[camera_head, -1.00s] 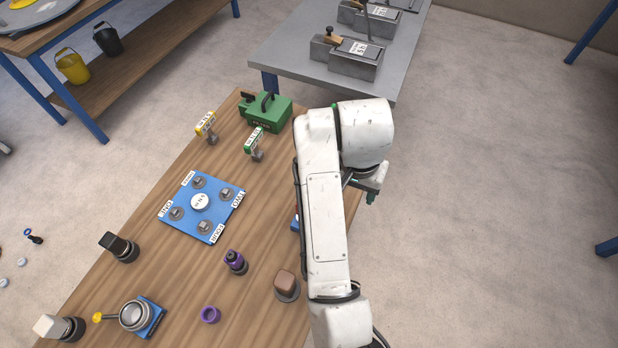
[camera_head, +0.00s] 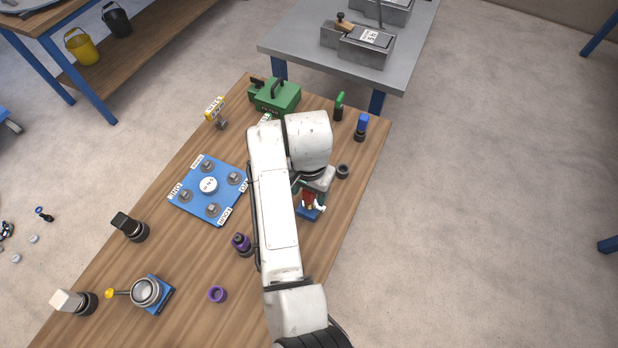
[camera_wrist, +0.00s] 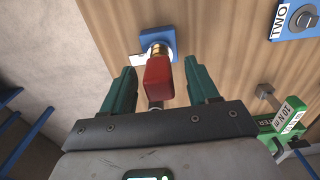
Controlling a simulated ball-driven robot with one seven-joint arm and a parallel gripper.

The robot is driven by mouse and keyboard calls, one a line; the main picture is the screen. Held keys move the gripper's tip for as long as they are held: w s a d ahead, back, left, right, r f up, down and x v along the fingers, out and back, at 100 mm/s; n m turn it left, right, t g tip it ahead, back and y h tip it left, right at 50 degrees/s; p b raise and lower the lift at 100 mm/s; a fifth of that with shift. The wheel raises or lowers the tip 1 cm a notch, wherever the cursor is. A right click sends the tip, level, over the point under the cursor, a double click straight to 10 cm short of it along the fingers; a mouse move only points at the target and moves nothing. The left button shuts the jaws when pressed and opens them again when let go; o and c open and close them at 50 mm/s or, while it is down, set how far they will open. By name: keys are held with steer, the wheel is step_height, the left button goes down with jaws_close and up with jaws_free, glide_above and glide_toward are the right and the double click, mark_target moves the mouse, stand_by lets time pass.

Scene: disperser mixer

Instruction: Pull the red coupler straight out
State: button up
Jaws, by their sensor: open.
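The red coupler (camera_wrist: 158,80) is a red block on a brass-coloured fitting (camera_wrist: 158,50), joined to a blue base (camera_wrist: 150,37) on the wooden table. In the wrist view it stands between the two teal fingers of my gripper (camera_wrist: 161,88), with a gap on each side. In the head view the red coupler (camera_head: 307,197) shows small beneath my gripper (camera_head: 312,195), above the blue base (camera_head: 310,213). My arm hides part of this area. My gripper is open and holds nothing.
A blue numbered plate (camera_head: 210,188) lies left of my arm. A purple-topped part (camera_head: 241,244), a black ring (camera_head: 343,171), a blue-topped part (camera_head: 361,127) and a green box (camera_head: 275,95) stand around it. The table's right edge is close, with bare floor beyond.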

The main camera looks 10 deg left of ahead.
steer(key=shift+f, duration=0.8)
jaws_close()
stand_by(0.4)
steer(key=shift+r, duration=0.1)
steer(key=shift+r+p, duration=1)
steer(key=shift+p, duration=0.15)
steer(key=shift+r+p, duration=0.3)
steer(key=shift+r, duration=1.65)
